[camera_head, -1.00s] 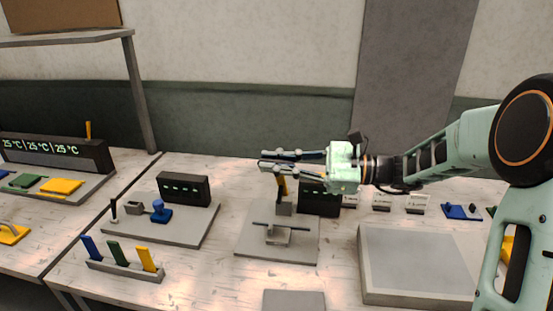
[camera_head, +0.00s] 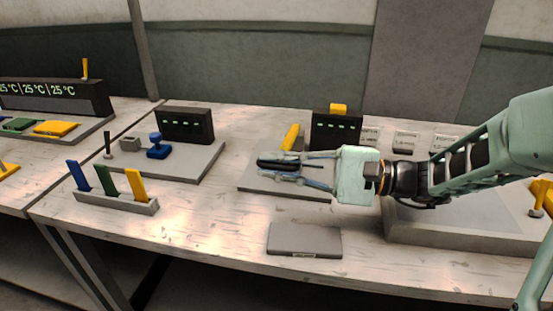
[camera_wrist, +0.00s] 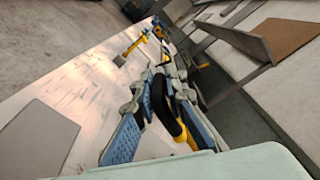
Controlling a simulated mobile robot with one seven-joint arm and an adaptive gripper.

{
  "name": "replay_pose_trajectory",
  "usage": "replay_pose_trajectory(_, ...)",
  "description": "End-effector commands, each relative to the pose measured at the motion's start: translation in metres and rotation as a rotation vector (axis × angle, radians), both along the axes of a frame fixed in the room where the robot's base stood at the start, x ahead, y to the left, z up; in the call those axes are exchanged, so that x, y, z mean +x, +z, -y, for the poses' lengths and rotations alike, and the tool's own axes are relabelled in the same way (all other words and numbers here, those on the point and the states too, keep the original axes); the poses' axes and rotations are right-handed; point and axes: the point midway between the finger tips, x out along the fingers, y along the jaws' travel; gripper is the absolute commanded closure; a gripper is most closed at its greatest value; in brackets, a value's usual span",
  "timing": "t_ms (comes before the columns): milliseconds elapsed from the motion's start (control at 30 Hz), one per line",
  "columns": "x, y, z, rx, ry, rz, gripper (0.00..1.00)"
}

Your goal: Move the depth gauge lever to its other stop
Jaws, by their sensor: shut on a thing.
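The depth gauge stands in the middle of the bench on a grey base plate (camera_head: 250,184). Its yellow lever (camera_head: 291,136) leans, top to the right, and shows above my fingers. My gripper (camera_head: 261,168) reaches in from the right, level and low over the plate, and is shut on the lever. In the wrist view a black and yellow bar (camera_wrist: 172,120) runs between the blue finger pads of my gripper (camera_wrist: 160,118). My fingers hide the lever's lower part and most of the gauge body.
A dark display box (camera_head: 336,132) with a yellow block on top stands right behind the gauge. A rack of coloured tabs (camera_head: 115,199) and a flat grey plate (camera_head: 304,240) lie in front.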

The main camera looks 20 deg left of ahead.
Motion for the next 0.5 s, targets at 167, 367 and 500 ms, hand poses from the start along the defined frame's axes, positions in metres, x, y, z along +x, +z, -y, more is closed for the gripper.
replay_pose_trajectory(167,-0.003,-0.017,0.000,-0.004,0.000,-0.008,1.00)
replay_pose_trajectory(367,-0.004,-0.022,0.000,-0.004,0.000,-0.010,1.00)
replay_pose_trajectory(500,-0.004,-0.022,0.000,-0.004,0.000,-0.011,1.00)
